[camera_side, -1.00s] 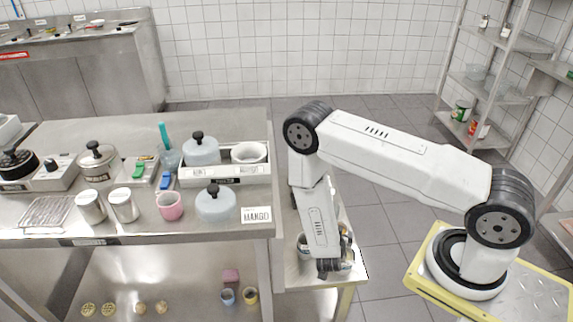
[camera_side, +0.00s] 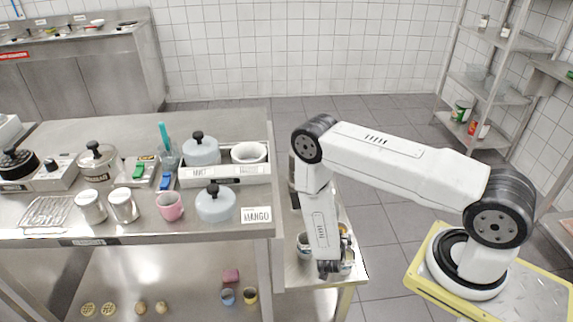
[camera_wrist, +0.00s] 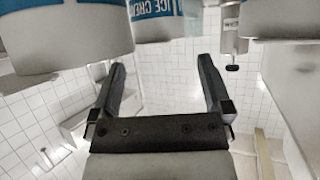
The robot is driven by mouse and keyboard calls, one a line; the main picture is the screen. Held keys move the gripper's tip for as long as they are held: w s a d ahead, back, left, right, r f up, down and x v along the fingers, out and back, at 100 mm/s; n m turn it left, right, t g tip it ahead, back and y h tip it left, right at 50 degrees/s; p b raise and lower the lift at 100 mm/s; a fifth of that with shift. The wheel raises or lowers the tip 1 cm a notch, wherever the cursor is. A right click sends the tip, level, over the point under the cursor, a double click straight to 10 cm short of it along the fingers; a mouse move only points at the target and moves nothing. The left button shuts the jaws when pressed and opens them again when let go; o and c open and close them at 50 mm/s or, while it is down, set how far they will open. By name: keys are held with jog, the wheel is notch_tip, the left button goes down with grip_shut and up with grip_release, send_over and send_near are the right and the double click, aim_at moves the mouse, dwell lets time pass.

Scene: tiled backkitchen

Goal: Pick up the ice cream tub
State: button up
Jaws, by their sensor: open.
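A white tub with a blue label reading "ICE CRE" (camera_wrist: 157,22) shows at the top middle of the wrist view, cut off by the frame edge. It lies beyond and above my fingertips in that picture, apart from them. My gripper (camera_wrist: 163,68) is open, with nothing between its two dark fingers. In the side view my gripper (camera_side: 328,268) hangs low over the small side table (camera_side: 300,277). The tubs there are mostly hidden behind my arm.
In the wrist view, another blue-labelled tub (camera_wrist: 60,40) fills the upper left, near the left finger. A third pale container with blue (camera_wrist: 285,20) is at the upper right. In the side view, the steel counter (camera_side: 130,238) with pots and cups stands left of my arm.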

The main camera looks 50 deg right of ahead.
aim_at(340, 226)
jog(key=shift+x, duration=2.6)
jog(key=shift+s+a+f, duration=0.1)
jog(key=shift+f, duration=0.05)
jog(key=c, duration=1.3)
jog(key=shift+r, duration=1.25)
jog(key=s+a+r, duration=0.5)
jog(key=s+r, duration=0.5)
jog(key=s, duration=0.3)
jog(key=shift+r, duration=0.3)
